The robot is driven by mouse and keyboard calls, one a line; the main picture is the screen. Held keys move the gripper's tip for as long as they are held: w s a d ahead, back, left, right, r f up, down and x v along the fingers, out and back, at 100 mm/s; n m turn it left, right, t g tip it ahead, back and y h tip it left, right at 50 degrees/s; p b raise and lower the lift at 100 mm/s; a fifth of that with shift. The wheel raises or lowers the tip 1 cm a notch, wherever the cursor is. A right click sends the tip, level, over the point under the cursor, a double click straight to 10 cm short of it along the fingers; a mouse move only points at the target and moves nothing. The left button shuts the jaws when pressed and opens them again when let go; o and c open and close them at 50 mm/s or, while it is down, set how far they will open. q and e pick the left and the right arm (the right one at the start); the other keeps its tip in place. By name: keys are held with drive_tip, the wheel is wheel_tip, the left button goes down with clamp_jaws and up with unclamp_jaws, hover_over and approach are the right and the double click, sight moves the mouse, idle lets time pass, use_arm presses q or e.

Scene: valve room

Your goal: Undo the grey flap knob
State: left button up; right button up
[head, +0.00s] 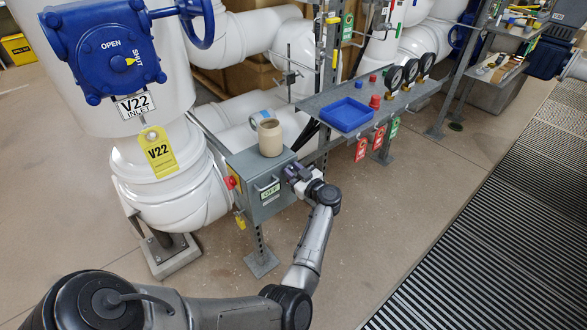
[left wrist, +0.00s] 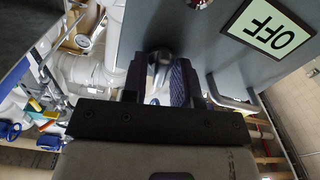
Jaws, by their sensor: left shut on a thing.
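The grey control box (head: 285,204) stands on a post, with a pale green OFF label (head: 270,190) on its front. My left gripper (head: 293,173) is at the right end of the box's front. In the left wrist view, my gripper's dark ridged fingers (left wrist: 161,78) are shut on a small rounded grey knob (left wrist: 160,60) close to the box face. The fingers hide part of the knob, so its turn position cannot be told. The OFF label also shows upside down in the wrist view (left wrist: 267,27). My right gripper is out of view.
A shelf to the right holds a blue tray (head: 346,115) and gauges (head: 411,70). The white V22 pipe (head: 175,200) is left. Floor in front is open.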

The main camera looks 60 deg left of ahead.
use_arm(q)
drive_tip(key=n+p, duration=0.1)
drive_tip(key=n, duration=0.2)
drive_tip(key=shift+n, duration=0.3)
drive_tip(key=n+p, duration=0.1)
drive_tip(key=n, duration=0.2)
drive_tip(key=shift+s+n, duration=0.1)
drive_tip(key=shift+n, duration=0.3)
drive_tip(key=shift+f+n+b, duration=0.2)
drive_tip(key=shift+n+b, duration=0.5)
drive_tip(key=shift+n, duration=3.2)
drive_tip(key=o, duration=0.6)
drive_tip(key=shift+o, duration=0.2)
